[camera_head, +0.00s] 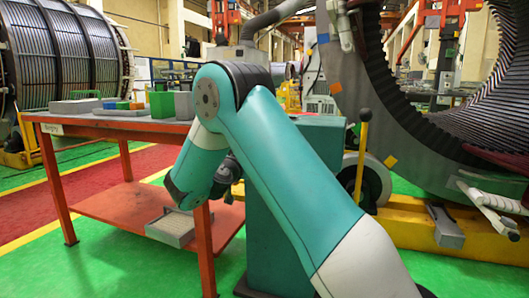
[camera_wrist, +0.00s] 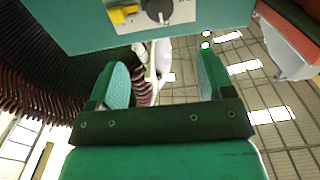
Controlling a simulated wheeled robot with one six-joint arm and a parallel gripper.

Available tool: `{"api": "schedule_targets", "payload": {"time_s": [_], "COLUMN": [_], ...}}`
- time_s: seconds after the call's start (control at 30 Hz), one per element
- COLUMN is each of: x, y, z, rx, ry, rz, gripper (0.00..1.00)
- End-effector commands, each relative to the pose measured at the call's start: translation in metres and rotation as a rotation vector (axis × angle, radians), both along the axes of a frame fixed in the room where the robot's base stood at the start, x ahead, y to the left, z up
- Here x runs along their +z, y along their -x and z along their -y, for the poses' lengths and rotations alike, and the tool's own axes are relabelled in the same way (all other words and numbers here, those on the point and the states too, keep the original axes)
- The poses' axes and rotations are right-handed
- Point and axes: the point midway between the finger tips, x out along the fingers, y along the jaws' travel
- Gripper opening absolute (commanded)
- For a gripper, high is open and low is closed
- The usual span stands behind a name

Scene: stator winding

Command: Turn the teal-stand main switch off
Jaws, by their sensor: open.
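The teal stand (camera_head: 268,245) stands behind my arm in the head view, its lower body and part of its top showing. In the wrist view the stand's teal box (camera_wrist: 225,15) fills the top edge. Its pale panel carries a black rotary knob (camera_wrist: 158,9) and a yellow part (camera_wrist: 123,14), both partly cut by the frame edge. I cannot read the switch position. My gripper (camera_wrist: 162,62) is open and empty, with its fingers apart and pointing toward the panel without visible contact. In the head view my arm hides the panel and the gripper.
A red table (camera_head: 70,120) with several blocks and a grey tray (camera_head: 172,228) on its lower shelf stands at left. The large stator (camera_head: 420,150) fills the right. Green floor (camera_head: 110,265) is clear at front left.

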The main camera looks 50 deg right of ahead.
Motion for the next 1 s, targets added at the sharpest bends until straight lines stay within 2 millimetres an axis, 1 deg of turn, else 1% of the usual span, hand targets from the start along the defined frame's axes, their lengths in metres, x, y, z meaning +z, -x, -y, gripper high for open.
{"api": "schedule_targets", "payload": {"time_s": [0.03,0.4,0.5,0.6,0.8,1.0], "x": [0.000,0.000,-0.001,-0.001,0.000,0.000], "y": [-0.003,-0.035,-0.043,-0.049,-0.056,-0.057], "z": [0.011,0.090,0.108,0.122,0.136,0.138], "rx": [-0.006,-0.005,-0.005,-0.004,-0.001,-0.001], "ry": [-0.001,0.000,-0.002,-0.002,-0.001,-0.002], "rz": [0.002,0.001,-0.001,0.000,-0.002,-0.003], "gripper": [0.74,0.74,0.74,0.74,0.74,0.74]}}
